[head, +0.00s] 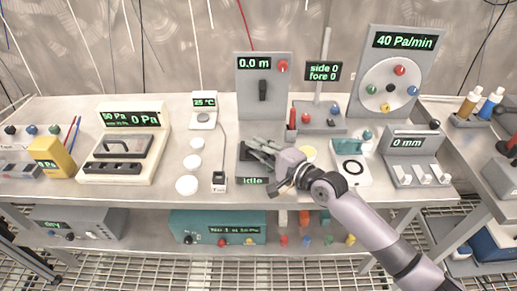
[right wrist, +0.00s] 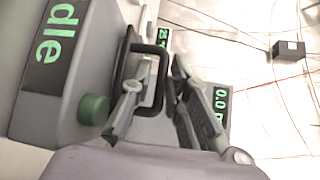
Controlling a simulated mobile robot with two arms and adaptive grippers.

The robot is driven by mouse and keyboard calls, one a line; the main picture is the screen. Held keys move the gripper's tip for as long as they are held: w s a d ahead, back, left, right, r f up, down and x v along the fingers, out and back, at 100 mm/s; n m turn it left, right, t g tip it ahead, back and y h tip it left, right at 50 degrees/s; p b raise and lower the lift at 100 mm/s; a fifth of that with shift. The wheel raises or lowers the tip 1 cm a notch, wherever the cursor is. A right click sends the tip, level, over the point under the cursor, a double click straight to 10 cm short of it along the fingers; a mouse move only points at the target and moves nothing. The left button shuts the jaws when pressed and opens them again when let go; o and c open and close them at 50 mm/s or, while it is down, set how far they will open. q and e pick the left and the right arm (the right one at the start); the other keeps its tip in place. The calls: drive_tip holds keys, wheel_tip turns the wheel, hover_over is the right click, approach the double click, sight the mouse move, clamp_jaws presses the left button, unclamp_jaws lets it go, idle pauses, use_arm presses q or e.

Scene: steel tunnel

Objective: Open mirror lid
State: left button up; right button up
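A grey box with a green "Idle" display (head: 252,181) stands mid-bench in the head view, partly hidden by my right gripper (head: 264,150). In the right wrist view the box (right wrist: 48,95) shows a green knob (right wrist: 93,110) and a black bar handle (right wrist: 150,48). I take the handle's part as the mirror lid, but no label confirms it; it looks shut. My right gripper (right wrist: 158,100) has its fingers apart, with the handle between or just beyond them. I cannot tell if they touch it. My left gripper is out of view.
A panel reading 0.0 m (head: 263,85) stands behind the box. A white device with a teal part (head: 351,165) is to the right. A small black switch box (head: 219,181) and white discs (head: 187,185) are to the left.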

drive_tip(key=shift+c, duration=0.3)
clamp_jaws()
idle(0.3)
